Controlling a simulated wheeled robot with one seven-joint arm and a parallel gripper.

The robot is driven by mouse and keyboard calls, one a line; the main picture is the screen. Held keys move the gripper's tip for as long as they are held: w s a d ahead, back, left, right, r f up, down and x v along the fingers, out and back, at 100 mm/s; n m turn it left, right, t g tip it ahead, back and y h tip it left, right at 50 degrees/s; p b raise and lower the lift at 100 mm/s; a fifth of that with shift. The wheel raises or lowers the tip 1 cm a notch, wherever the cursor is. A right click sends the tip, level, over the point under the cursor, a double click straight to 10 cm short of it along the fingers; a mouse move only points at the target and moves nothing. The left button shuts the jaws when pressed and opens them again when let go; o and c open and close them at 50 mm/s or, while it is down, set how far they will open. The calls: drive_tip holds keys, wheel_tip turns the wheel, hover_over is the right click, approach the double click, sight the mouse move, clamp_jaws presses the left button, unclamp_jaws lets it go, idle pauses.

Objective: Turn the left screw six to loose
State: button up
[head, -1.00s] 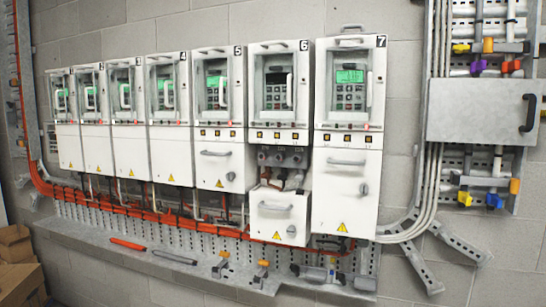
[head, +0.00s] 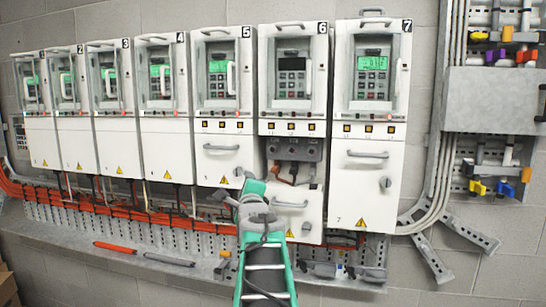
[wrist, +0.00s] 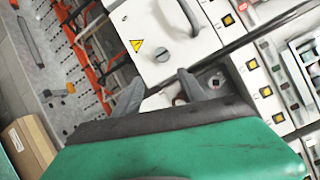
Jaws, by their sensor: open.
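Drive six (head: 293,75) is a tall white cabinet with a dark display, second from the right. Its lower cover hangs dropped, with a grey handle (head: 291,204). Above the cover is an open recess with a grey terminal block (head: 293,148); round screw heads show in it, too small to tell apart. The left screw is not clearly distinguished. In the wrist view part of the recess (wrist: 216,82) shows beside the right finger. My gripper (wrist: 160,92) is open and empty, its two grey fingers in front of the lower edge of drive five. My green arm hides part of drive six's lower left.
Drive five (head: 219,150) is closed, its knob (wrist: 162,55) close to the fingers. Drive seven (head: 365,180) stands closed on the right. A perforated grey ledge (head: 120,262) below holds a red-orange tool (head: 115,247) and a grey one. Orange cables run along the left.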

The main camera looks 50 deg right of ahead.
sight(274, 149)
drive_tip(key=s+d+r+m+h, duration=0.3)
drive_tip(key=s+d+r+m, duration=0.2)
drive_tip(key=d+r, duration=0.2)
drive_tip(key=p+x, duration=0.3)
drive_tip(key=x, duration=0.3)
drive_tip(key=shift+w+d, duration=0.35)
drive_tip(key=shift+d, duration=0.15)
drive_tip(key=shift+c, duration=0.4)
clamp_jaws()
drive_tip(key=shift+a, duration=0.2)
drive_tip(key=shift+s+d, duration=0.1)
drive_tip(key=shift+d, duration=0.05)
